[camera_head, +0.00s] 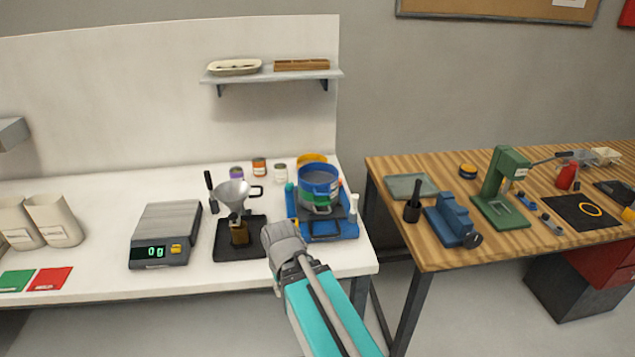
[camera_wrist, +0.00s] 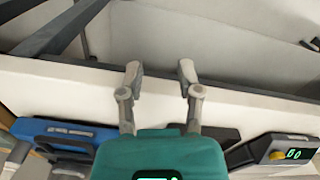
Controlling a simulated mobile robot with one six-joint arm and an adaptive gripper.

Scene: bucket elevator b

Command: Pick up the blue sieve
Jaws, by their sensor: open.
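The blue sieve (camera_head: 319,174) is a round blue ring on top of a stack near the right end of the white bench. A green band shows below it, above a dark and blue base (camera_head: 330,230). My gripper (camera_head: 280,238) is in front of the stack, to its lower left, near the bench's front edge and apart from the sieve. In the wrist view my gripper (camera_wrist: 160,72) has its two fingers spread with nothing between them. I cannot make out the sieve in the wrist view.
A yellow ring (camera_head: 311,159) shows behind the sieve. Several small jars (camera_head: 259,167) stand behind, and a funnel over a bottle on a black tray (camera_head: 227,253) is to the left. A scale (camera_head: 165,235) is farther left. A shelf (camera_head: 270,77) hangs above. A wooden table (camera_head: 420,245) is to the right.

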